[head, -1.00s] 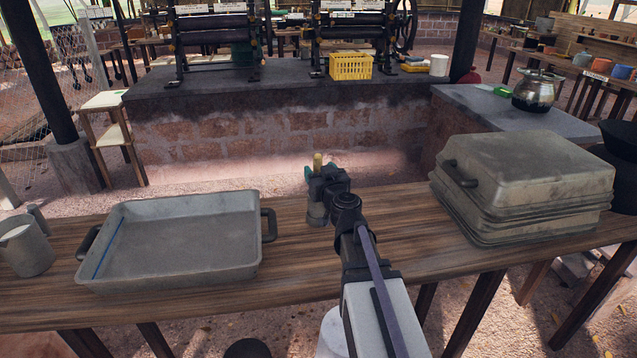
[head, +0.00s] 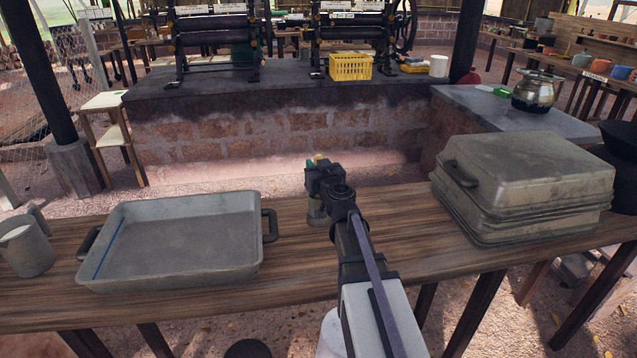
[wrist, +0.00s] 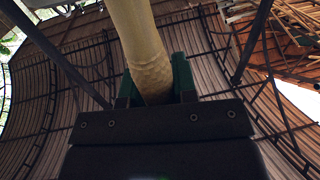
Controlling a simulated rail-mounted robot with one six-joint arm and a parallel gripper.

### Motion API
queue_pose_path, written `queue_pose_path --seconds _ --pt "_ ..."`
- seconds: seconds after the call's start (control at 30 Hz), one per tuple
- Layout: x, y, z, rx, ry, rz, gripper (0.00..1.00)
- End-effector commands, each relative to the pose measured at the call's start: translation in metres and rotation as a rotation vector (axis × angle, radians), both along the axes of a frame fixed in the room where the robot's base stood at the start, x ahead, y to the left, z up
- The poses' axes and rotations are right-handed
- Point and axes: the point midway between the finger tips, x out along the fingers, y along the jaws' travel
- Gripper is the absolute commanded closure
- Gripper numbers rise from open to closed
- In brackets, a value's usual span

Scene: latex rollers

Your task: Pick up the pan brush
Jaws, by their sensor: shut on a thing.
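The pan brush shows as a pale tan handle (wrist: 145,45) in the wrist view, running from the top edge down between the two green fingers of my gripper (wrist: 158,78). The fingers are shut on this handle. In the head view my gripper (head: 316,160) is above the far edge of the wooden table, and only a small yellowish bit of the handle shows. A grey metal container (head: 316,212) stands on the table just below my gripper, partly covered by my arm. The brush's other end is hidden, so I cannot tell whether it is inside the container.
A large grey pan (head: 180,240) lies on the wooden table (head: 300,265) to the left, with a metal jug (head: 25,248) at the far left. Stacked upturned pans (head: 525,180) stand to the right. A dark-topped brick counter (head: 280,110) is behind.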

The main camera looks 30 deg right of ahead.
Motion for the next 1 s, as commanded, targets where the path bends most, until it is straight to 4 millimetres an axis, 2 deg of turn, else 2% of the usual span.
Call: queue_pose_path --seconds 0.17,0.27,0.37,0.6,0.7,0.8,0.87,1.0 --pt "0.000 0.000 0.001 0.000 0.000 0.000 0.97" --pt "0.000 0.000 0.009 0.000 0.000 0.000 0.98" --pt "0.000 0.000 0.028 0.000 0.000 0.000 0.98" --pt "0.000 0.000 0.087 0.000 0.000 0.000 0.98" --pt "0.000 0.000 0.101 0.000 0.000 0.000 0.98" --pt "0.000 0.000 0.103 0.000 0.000 0.000 0.98" --pt "0.000 0.000 0.098 0.000 0.000 0.000 0.98" --pt "0.000 0.000 0.069 0.000 0.000 0.000 0.98"
